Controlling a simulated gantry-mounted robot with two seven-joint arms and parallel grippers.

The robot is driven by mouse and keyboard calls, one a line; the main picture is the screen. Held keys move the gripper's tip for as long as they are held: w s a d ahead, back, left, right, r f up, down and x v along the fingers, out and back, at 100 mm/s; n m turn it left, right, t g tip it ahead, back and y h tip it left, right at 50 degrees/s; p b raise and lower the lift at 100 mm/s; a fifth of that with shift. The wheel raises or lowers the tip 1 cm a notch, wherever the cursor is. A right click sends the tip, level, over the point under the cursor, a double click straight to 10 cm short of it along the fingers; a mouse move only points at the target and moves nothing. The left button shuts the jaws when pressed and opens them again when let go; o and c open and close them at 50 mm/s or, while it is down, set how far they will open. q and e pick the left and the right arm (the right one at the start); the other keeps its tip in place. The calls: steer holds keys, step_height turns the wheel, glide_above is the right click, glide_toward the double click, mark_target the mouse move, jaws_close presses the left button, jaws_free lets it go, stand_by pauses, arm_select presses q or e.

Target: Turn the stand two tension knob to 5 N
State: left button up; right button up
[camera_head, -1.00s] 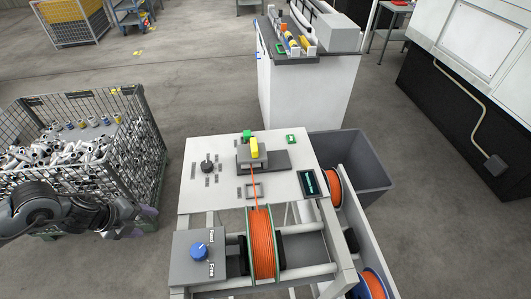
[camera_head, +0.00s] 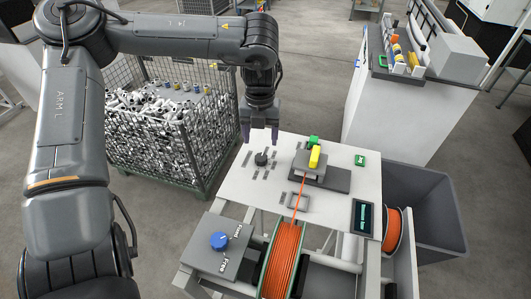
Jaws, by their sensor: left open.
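The stand's pale top panel (camera_head: 341,208) carries a black knob (camera_head: 261,158) at its left side, with small grey label plates around it. The knob's exact setting is too small to read. My left gripper (camera_head: 260,137) is open, fingers pointing down, just above and behind the black knob and apart from it. An orange wire runs from the wire spool (camera_head: 283,262) up to a yellow-topped block (camera_head: 314,157) on the panel. A blue knob (camera_head: 218,240) sits on a grey box marked Fixed and Free. My right gripper is out of view.
A wire-mesh crate (camera_head: 180,140) full of white parts stands left behind my left arm. A grey bin (camera_head: 437,215) is right of the stand. A dark display (camera_head: 363,217) and a green button (camera_head: 360,160) are on the panel's right side. A white cabinet (camera_head: 385,115) stands behind.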

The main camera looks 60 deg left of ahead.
mark_target(262, 157)
arm_select(q)
step_height(262, 157, down, 8)
steer(key=shift+r+p, duration=0.15)
steer(key=shift+p, duration=0.3)
steer(key=c, duration=1.1)
steer(key=shift+o, duration=0.2)
steer(key=shift+m, duration=0.4)
steer(key=m+b, duration=0.1)
steer(key=m, duration=0.1)
steer(key=shift+m+b, duration=0.3)
steer(key=shift+m, duration=0.1)
steer(key=shift+m+b, duration=0.45)
steer(key=shift+m, duration=2.15)
